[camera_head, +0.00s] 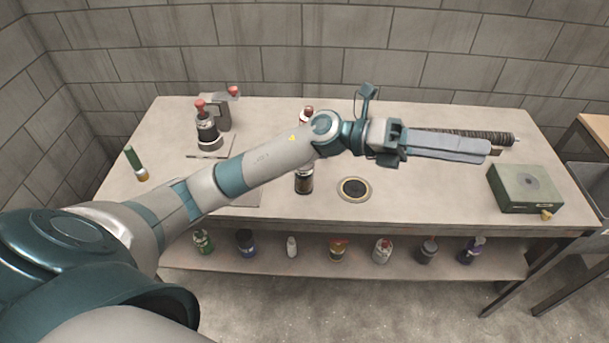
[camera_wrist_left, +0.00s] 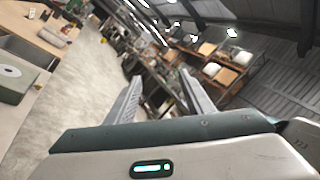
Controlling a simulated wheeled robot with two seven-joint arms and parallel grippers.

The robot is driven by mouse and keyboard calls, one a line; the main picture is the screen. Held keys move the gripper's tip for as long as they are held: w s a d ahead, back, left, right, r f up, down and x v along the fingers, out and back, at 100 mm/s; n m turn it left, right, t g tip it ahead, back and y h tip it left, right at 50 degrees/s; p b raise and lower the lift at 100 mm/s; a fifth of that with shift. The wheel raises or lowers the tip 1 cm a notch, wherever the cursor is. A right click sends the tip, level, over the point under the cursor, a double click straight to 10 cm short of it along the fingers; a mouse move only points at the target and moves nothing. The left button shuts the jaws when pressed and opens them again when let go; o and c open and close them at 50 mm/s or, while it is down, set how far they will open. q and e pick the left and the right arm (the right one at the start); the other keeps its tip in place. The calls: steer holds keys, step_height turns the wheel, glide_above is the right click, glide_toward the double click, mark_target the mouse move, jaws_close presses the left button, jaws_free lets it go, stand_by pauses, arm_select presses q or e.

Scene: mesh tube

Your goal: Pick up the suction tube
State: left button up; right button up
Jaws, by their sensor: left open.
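A dark ribbed tube (camera_head: 480,137), which looks like the suction tube, lies at the back right of the table. Its right end shows, and its left part is hidden behind my left gripper. My left gripper (camera_head: 489,150) reaches in from the left and its fingers point right, in front of the tube in the picture. I cannot tell whether they touch it. In the left wrist view my left gripper (camera_wrist_left: 160,78) has its fingers apart with nothing between them. The tube is not clear in that view. My right gripper is not in view.
A green box (camera_head: 524,187) stands at the table's right edge; it also shows in the left wrist view (camera_wrist_left: 15,77). A round dark-centred disc (camera_head: 354,189) is on the table (camera_head: 420,195). Red-topped bottle (camera_head: 207,130) stands at left. Several bottles line the lower shelf.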

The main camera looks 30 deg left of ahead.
arm_select(q)
steer(key=w+a+f+m+g+y, duration=0.2)
steer(key=a+f+m+g+y, duration=0.1)
steer(key=a+f+m+y, duration=0.55)
steer(key=w+a+r+y, duration=0.1)
steer(key=a+y, duration=0.3)
steer(key=a, duration=0.5)
steer(key=a+r+n+y, duration=0.1)
steer(key=a+r+y, duration=0.1)
steer(key=a, duration=0.7)
steer(key=w+a+r+y, duration=0.1)
steer(key=a+r+y, duration=0.1)
steer(key=a+y, duration=0.3)
steer(key=a, duration=0.4)
steer(key=shift+w+r+n+y, duration=0.3)
steer(key=shift+w+n+y, duration=0.05)
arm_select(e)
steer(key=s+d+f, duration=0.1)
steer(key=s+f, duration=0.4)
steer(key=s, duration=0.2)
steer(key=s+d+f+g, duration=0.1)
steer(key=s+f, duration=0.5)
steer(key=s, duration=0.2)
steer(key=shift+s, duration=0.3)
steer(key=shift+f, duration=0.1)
